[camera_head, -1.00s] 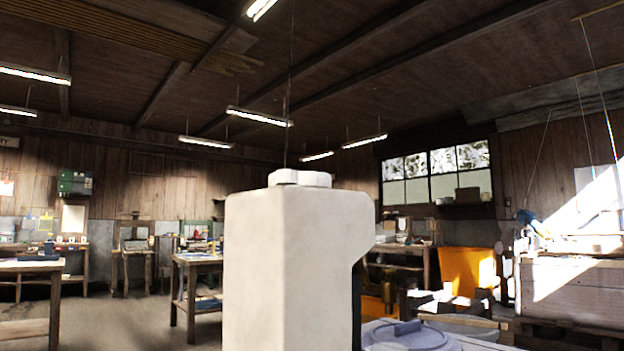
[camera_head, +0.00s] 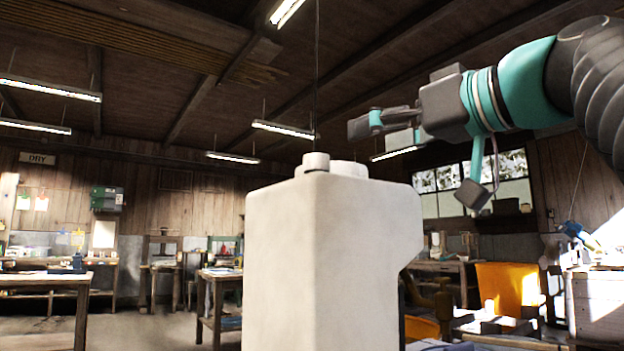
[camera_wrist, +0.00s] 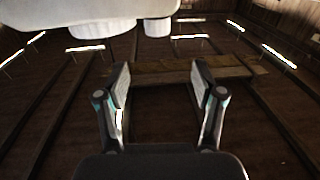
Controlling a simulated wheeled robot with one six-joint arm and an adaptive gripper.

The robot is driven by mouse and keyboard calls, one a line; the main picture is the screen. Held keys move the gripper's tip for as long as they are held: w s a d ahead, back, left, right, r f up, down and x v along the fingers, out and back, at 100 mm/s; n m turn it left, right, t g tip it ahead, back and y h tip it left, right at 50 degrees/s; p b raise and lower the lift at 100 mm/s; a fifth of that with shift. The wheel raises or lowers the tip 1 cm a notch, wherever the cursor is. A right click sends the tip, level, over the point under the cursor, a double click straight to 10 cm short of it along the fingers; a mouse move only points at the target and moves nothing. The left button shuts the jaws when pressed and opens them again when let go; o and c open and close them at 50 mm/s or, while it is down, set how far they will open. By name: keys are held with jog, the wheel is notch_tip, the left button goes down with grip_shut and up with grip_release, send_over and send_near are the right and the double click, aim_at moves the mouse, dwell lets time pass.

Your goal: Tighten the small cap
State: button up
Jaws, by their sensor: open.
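The white hanging mould (camera_head: 325,260) stands tall in the middle of the head view. On its top sit the small cap (camera_head: 316,161) and, just right of it, a wider white cap (camera_head: 348,168). My gripper (camera_head: 418,160) is open and empty to the upper right of the mould, apart from both caps. In the wrist view the mould (camera_wrist: 60,10) shows upside down along the top left edge, with the wide cap (camera_wrist: 105,28) and the small cap (camera_wrist: 157,27) pointing down. My open fingers (camera_wrist: 160,78) show nothing between them. The cap's thread is hidden.
A thin cable (camera_head: 317,70) runs from the ceiling down to the mould's top. Workbenches (camera_head: 45,285) stand along the back and left. An orange container (camera_head: 505,290) and a pale crate (camera_head: 597,305) are at the right. The air left of the mould is clear.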

aim_at(317, 157)
jog(key=shift+p+x, duration=1)
jog(key=shift+x, duration=5.65)
jog(key=shift+w+d+f, duration=0.1)
jog(key=shift+w+d, duration=0.05)
jog(key=c, duration=1.2)
